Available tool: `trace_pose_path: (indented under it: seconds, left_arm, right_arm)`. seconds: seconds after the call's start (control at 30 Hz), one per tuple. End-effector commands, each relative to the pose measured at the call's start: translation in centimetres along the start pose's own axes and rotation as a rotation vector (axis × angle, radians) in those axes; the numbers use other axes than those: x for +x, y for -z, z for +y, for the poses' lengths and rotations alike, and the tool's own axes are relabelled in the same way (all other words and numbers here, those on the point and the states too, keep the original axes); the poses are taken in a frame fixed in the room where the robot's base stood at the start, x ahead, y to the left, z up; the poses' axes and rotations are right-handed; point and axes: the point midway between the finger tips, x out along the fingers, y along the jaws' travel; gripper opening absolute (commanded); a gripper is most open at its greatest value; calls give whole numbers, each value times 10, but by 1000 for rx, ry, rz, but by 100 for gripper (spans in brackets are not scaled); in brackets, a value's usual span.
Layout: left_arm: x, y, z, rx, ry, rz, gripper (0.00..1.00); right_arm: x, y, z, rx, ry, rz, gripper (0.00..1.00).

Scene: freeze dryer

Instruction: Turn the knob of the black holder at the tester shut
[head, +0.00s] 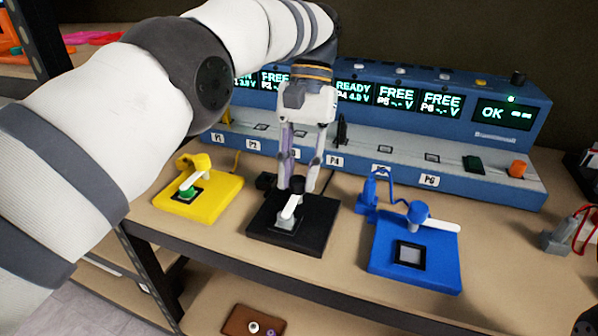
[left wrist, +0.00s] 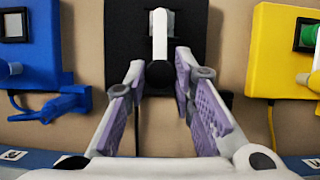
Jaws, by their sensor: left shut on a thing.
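The black holder (head: 318,232) is a flat black plate on the bench in front of the tester (head: 400,155). Its black knob (head: 297,185) stands at the back of the plate and carries a white lever (head: 289,208) that points forward over the square socket. My left gripper (head: 298,190) points down and is shut on the knob. In the left wrist view, the fingers (left wrist: 158,72) stand on both sides of the knob (left wrist: 157,82), and the white lever (left wrist: 160,36) extends away from it. The gripper hides part of the knob. My right gripper does not show.
A yellow holder (head: 225,196) with a green piece under its lever stands to the left. A blue holder (head: 388,243), its lever swung right off its socket, stands to the right. The tester's ledge lies close behind. A brown tray (head: 240,322) is below.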

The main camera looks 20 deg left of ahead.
Motion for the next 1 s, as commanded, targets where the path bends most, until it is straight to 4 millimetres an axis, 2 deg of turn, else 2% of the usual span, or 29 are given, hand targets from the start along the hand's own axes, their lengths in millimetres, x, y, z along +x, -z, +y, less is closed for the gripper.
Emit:
trace_pose_path:
  seconds: [0.67, 0.7, 0.77, 1.0]
  left_arm:
    - [1, 0, 0, 52, 22, -1, 0]
    - [1, 0, 0, 52, 22, -2, 28]
    - [1, 0, 0, 52, 21, -1, 42]
    - [0, 0, 0, 51, 21, -1, 44]
  right_arm:
    - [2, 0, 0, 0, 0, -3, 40]
    - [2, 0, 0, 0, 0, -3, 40]
    - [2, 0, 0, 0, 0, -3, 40]
    - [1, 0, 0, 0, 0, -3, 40]
